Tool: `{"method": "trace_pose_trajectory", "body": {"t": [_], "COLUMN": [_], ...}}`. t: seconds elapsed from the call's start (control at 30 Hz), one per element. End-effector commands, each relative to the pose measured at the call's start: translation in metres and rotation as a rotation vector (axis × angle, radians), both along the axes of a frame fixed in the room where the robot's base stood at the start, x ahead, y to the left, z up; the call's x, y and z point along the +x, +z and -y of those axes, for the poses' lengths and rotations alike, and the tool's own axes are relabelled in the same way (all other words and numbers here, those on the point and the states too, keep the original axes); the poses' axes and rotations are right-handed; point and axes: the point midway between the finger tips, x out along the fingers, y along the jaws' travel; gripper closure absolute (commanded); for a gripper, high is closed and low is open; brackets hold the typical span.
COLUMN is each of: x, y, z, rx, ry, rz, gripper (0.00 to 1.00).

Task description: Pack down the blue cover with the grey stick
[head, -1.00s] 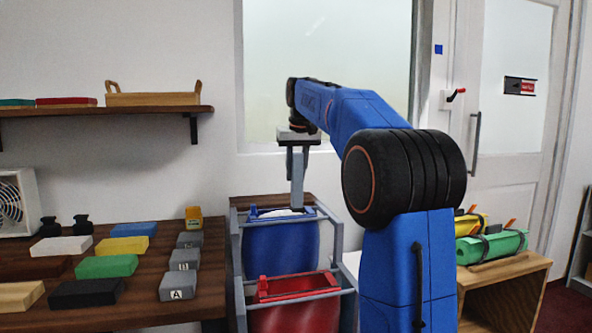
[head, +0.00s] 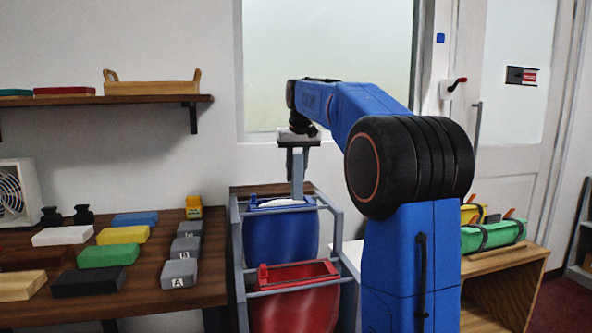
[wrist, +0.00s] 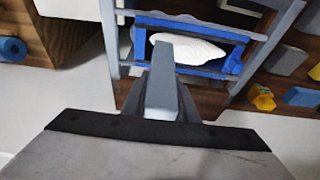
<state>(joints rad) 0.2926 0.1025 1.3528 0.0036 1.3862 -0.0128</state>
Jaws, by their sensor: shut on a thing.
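My gripper (head: 297,150) is shut on the upper part of the grey stick (head: 297,178) and holds it upright above the cart. The stick (wrist: 163,85) also shows between the fingers in the wrist view. The blue cover (head: 280,237) hangs in the rear part of the cart, with a blue rim around its opening. White material (wrist: 190,48) lies inside that opening. The stick's lower end is at the opening and overlaps the white material in the wrist view. I cannot tell whether it touches it.
A red bag (head: 297,308) with a red rim hangs in front, in the same grey frame (head: 335,215). A table (head: 150,285) on the left carries coloured blocks and grey lettered blocks. A wooden bench (head: 510,260) with a green roll stands at the right.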

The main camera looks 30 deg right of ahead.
Motion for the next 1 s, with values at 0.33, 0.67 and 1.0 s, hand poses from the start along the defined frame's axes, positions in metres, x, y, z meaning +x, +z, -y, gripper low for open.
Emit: {"method": "trace_pose_trajectory", "body": {"t": [0.33, 0.67, 1.0], "x": [0.0, 0.0, 0.0], "y": [-0.013, -0.025, -0.037], "z": [0.0, 0.0, 0.0], "rx": [0.0, 0.0, 0.0], "ry": [0.0, 0.0, 0.0], "rz": [0.0, 0.0, 0.0], "gripper": [0.91, 0.91, 0.91]}}
